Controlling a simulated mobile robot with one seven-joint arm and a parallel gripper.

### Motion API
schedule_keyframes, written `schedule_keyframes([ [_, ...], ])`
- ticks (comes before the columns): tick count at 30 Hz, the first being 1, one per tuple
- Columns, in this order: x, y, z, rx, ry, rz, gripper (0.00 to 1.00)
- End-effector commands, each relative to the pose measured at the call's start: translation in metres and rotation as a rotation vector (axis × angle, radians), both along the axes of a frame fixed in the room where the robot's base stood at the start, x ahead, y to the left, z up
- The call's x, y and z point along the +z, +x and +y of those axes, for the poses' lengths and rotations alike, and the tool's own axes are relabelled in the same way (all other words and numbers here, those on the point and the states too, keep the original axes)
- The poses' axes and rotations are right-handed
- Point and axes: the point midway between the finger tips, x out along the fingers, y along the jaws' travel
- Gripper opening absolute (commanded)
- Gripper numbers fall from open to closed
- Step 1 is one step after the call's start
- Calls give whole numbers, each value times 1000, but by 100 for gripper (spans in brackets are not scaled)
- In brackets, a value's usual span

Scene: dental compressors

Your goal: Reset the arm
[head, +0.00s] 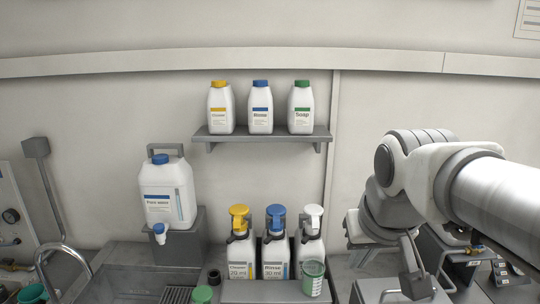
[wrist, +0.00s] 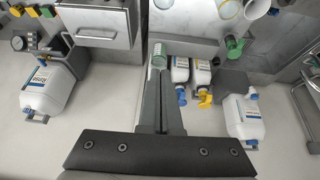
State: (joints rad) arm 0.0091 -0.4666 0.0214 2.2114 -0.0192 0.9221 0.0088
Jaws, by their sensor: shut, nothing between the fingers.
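My gripper (wrist: 161,76) shows in the wrist view with its two dark fingers side by side, shut and empty. The green measuring cup (wrist: 157,58) appears just beyond the fingertips in that view; I cannot tell the distance between them. In the head view my arm comes in from the right edge and bends at the right of the bottle stand. My fingertips cannot be made out clearly there. The green cup (head: 313,278) stands at the front right of the stand, in front of the white-pump bottle (head: 310,246).
Yellow-pump (head: 240,250) and blue-pump (head: 275,250) bottles stand beside the white-pump one. A wall shelf (head: 262,136) holds three capped bottles. A large jug (head: 167,190) stands on a grey block at left, near the sink faucet (head: 62,248). Equipment (head: 460,260) sits under my arm.

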Motion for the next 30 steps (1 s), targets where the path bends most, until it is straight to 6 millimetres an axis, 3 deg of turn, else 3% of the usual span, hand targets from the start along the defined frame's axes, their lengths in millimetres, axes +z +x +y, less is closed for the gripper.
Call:
schedule_keyframes([
  [3, -24, -37, -1, -3, 9, -10, 0],
  [10, -56, -78, -1, -5, 21, -17, 0],
  [15, -64, -86, -1, -5, 24, -17, 0],
  [30, -64, -86, -1, -5, 24, -17, 0],
])
